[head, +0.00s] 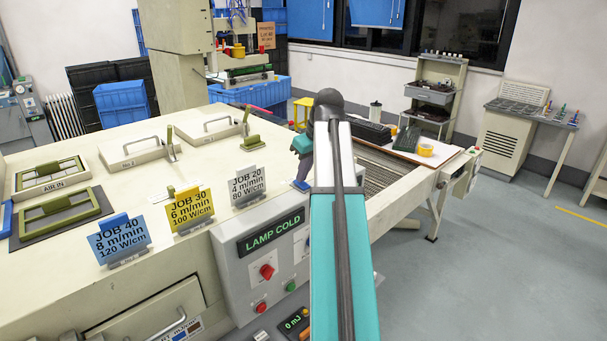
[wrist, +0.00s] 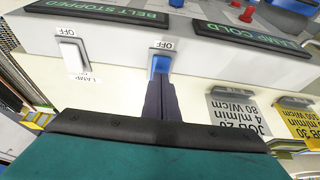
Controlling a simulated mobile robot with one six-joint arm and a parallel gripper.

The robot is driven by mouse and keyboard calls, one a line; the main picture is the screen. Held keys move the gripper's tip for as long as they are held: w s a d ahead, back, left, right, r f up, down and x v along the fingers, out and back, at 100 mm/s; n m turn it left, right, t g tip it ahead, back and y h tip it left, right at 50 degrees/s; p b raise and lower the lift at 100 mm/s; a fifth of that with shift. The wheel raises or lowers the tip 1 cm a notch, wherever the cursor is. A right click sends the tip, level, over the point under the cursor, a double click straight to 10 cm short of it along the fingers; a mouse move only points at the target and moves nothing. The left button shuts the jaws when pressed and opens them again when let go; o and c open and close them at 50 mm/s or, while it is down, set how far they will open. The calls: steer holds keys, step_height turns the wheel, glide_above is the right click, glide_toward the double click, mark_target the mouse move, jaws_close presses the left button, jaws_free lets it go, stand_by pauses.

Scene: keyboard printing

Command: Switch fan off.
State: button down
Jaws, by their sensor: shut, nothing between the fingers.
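In the wrist view, a blue switch (wrist: 160,62) sits on the pale control panel with OFF printed on its upper edge in the picture. My gripper (wrist: 162,84) is shut and empty, with its dark fingertips right at the lower end of this switch. I cannot tell whether they touch. Any name label below the switch is hidden by the fingers. A white switch (wrist: 71,52), also marked OFF, stands to the left above a partly readable LAMP label. In the head view, my arm covers most of the gripper and this part of the panel.
The display LAMP COLD (head: 272,232) is on the panel front, above a red knob (head: 267,271). Another display reads BELT STOPPED (wrist: 97,12). Upright job cards, including JOB 20 (head: 247,184), stand close beside the switches. A conveyor belt (head: 372,170) runs behind my arm.

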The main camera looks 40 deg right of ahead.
mark_target(305, 186)
steer(key=shift+r, duration=0.2)
steer(key=shift+w+p+v, duration=0.15)
steer(key=shift+p+v, duration=0.6)
steer(key=shift+v, duration=0.2)
steer(key=shift+w+p+v, duration=0.15)
steer(key=shift+p+v, duration=0.55)
steer(key=shift+v, duration=0.2)
steer(key=shift+s+r+b, duration=0.3)
steer(key=shift+r+b, duration=0.1)
steer(key=shift+r, duration=0.1)
steer(key=s+b+v, duration=0.1)
steer(key=b+v, duration=0.2)
steer(key=v, duration=0.5)
steer(key=shift+s, duration=0.35)
steer(key=shift+a+r, duration=0.1)
